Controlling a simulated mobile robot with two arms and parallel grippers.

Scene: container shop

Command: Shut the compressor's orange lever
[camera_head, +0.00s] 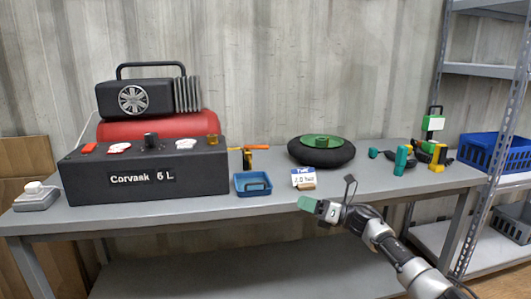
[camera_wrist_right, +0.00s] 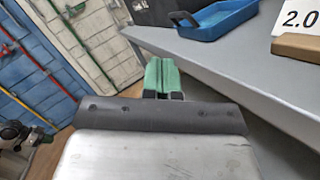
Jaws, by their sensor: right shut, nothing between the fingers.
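The compressor stands at the left of the bench, with a red tank (camera_head: 160,125) behind a black front box (camera_head: 200,172) labelled "Corvask 6 L". A small orange bar (camera_head: 235,149), apparently the lever, sticks out at the box's right end beside a yellow-and-black upright piece (camera_head: 248,158). At this size its exact position is hard to tell. My right gripper (camera_head: 307,203) is at the bench's front edge, well right of the compressor. Its green fingertips, also in the right wrist view (camera_wrist_right: 161,75), are shut and empty. My left gripper is out of view.
A blue tray (camera_head: 252,190) and a price card (camera_head: 303,177) on a stand lie between my right gripper and the compressor. A black tyre-like ring with a green centre (camera_head: 320,141) is behind. Several small tools stand at the right. A grey switch box (camera_head: 36,198) is far left.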

